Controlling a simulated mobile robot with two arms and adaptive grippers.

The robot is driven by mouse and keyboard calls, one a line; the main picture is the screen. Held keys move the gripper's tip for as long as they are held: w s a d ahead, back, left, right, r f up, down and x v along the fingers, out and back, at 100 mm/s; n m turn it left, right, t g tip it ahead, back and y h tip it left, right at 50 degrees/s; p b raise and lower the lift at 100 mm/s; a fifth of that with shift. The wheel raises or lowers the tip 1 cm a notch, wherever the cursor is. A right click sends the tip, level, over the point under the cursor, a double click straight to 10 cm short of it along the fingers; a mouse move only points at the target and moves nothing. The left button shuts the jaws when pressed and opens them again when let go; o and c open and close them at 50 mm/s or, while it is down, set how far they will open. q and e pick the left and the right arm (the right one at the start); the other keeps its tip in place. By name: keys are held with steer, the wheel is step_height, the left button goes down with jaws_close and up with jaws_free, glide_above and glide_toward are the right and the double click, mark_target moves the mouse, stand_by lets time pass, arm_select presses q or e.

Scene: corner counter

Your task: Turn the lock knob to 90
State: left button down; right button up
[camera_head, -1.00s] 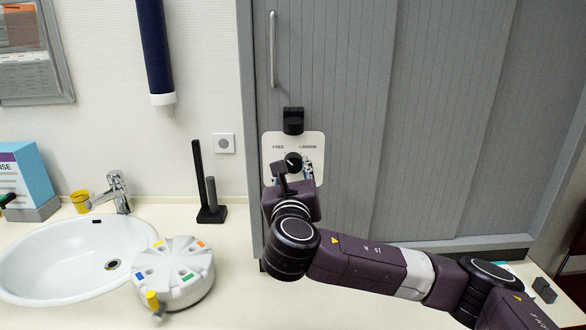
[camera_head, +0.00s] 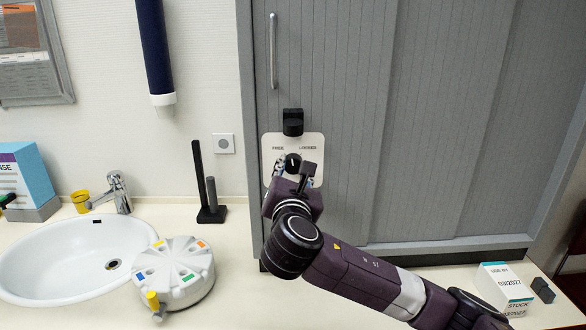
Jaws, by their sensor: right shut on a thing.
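The lock knob (camera_head: 292,161) is a small black round knob on a white plate (camera_head: 312,146) fixed to the grey cabinet door. The plate reads "FREE" on the left and "LOCKED" on the right. My right gripper (camera_head: 293,168) reaches up from below and is shut on the knob; its wrist hides the plate's lower part. The knob's exact pointing angle is too small and covered to read. My left gripper is not in view.
A black block (camera_head: 292,121) sits just above the plate, below a vertical door handle (camera_head: 273,50). Left on the counter are a sink (camera_head: 60,250), a round white device (camera_head: 172,270) and a black stand (camera_head: 211,214).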

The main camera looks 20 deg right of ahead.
steer(key=m, duration=1)
steer(key=shift+y, duration=0.4)
steer(key=shift+m, duration=0.3)
steer(key=o, duration=1.2)
steer(key=shift+c, duration=0.2)
steer(key=v, duration=1.2)
